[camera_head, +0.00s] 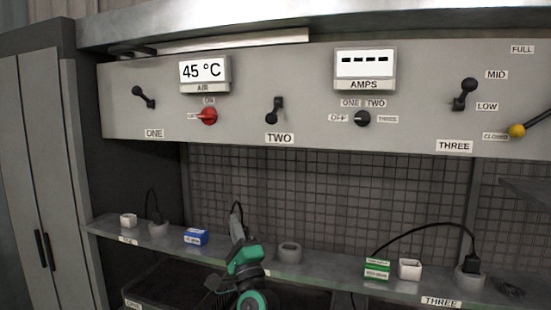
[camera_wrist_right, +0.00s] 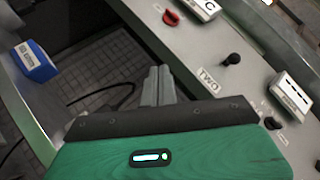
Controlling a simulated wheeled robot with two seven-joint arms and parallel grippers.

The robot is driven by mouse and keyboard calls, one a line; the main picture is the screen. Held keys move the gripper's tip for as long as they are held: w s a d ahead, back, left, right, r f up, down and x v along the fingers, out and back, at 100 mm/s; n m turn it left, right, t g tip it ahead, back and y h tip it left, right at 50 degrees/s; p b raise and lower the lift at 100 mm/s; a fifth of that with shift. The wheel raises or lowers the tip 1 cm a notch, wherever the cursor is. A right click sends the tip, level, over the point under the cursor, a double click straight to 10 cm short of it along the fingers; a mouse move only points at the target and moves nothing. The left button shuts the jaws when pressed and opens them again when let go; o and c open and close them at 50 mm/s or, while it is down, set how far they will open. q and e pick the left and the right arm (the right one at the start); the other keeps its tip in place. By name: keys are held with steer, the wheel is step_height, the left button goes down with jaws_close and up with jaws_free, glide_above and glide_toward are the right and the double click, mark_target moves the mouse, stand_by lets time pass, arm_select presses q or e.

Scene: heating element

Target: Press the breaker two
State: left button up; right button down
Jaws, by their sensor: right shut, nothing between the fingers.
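Breaker two is the black lever switch (camera_head: 275,111) above the TWO label on the grey panel. In the right wrist view the same lever (camera_wrist_right: 232,60) shows beside its TWO label, to the right of the fingers. My right gripper (camera_head: 237,228) is in front of the shelf, below and a little left of breaker two in the head view. Its grey fingers (camera_wrist_right: 160,80) are together and empty, apart from the lever. My left gripper is not in view.
Breaker one (camera_head: 144,97), breaker three (camera_head: 464,94), a red knob (camera_head: 208,116) and a black AMPS knob (camera_head: 363,119) share the panel. A blue box (camera_head: 196,237) and a green box (camera_head: 377,268) sit on the shelf (camera_head: 330,272). Black cables run near the gripper.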

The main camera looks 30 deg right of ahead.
mark_target(274, 114)
steer(key=d+r+m+g+h, duration=0.4)
steer(key=r+m+h, duration=0.3)
steer(key=m+h, duration=0.3)
steer(key=d+r+m+g+h, duration=0.4)
steer(key=r+m+h, duration=0.3)
steer(key=m, duration=0.8)
steer(key=g+h, duration=0.1)
steer(key=h, duration=0.2)
steer(key=shift+w+d+r+g+h, duration=0.15)
steer(key=shift+d+r+g+h, duration=0.1)
steer(key=shift+r+g+h, duration=0.1)
steer(key=p+x, duration=0.5)
steer(key=x, duration=0.5)
steer(key=shift+p, duration=0.35)
